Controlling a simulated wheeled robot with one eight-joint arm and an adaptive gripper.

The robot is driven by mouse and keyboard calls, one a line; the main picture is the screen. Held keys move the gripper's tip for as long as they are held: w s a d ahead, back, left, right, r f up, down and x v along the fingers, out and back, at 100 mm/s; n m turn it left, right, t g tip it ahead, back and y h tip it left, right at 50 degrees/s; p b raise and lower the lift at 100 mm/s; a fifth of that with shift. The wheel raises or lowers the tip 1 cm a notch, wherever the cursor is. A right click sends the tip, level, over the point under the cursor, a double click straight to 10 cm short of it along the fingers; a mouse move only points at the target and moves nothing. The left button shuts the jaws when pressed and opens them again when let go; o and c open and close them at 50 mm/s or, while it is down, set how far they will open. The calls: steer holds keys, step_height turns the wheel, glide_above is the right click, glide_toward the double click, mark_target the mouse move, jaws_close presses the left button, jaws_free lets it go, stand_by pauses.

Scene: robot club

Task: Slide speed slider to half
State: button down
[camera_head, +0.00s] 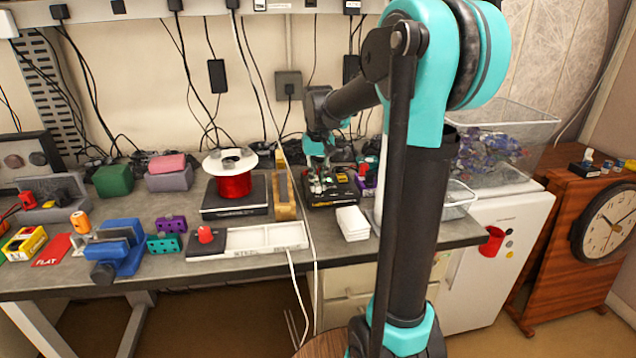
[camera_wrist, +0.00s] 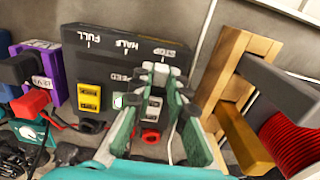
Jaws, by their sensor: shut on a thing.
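The speed control box (camera_wrist: 105,65) is dark grey. Its printed marks read FULL, HALF and STOP in a row, upside down in the wrist view, with FULL at the left and STOP at the right. In the head view the box (camera_head: 345,197) lies on the bench below my arm. My gripper (camera_wrist: 161,72) is down at the box, its green fingers closed in on the slider's place near the STOP mark, right of HALF.
A yellow socket block (camera_wrist: 89,96) is on the box. A wooden block (camera_wrist: 238,75) and a red wire spool (camera_wrist: 293,140) stand close on the right in the wrist view. A purple unit (camera_wrist: 40,72) with red leads is on the left. White blocks (camera_head: 352,222) lie in front of the box.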

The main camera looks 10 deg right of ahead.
mark_target(332, 190)
steer(key=d, duration=0.4)
steer(key=shift+d, duration=0.25)
steer(key=c, duration=1.5)
jaws_free()
step_height(332, 190, up, 12)
steer(key=shift+s, duration=0.1)
